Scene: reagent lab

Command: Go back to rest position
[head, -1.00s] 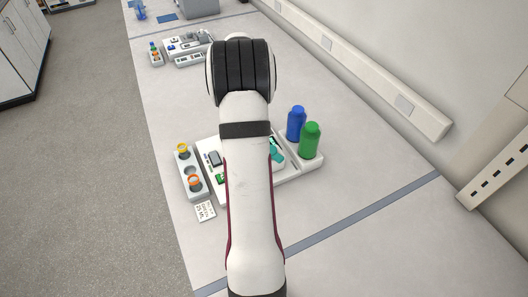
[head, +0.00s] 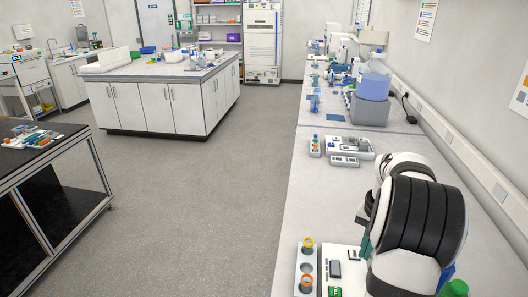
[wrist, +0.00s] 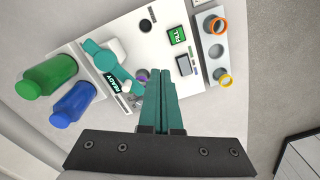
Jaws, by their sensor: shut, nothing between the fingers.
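My gripper (wrist: 167,62) is shut and empty in the wrist view, its two teal fingers side by side above the white station (wrist: 118,25). In the head view my arm fills the lower right, and the gripper is mostly hidden behind it. The station shows a teal device, a dark screen (wrist: 184,65) and a green "FILL" pad (wrist: 178,35). No object touches the fingers as far as I can see.
A grey rack (wrist: 210,45) holds orange-ringed and yellow-ringed vials. Another small station (head: 343,147) and a grey block with a blue carboy (head: 374,82) stand farther along the bench.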

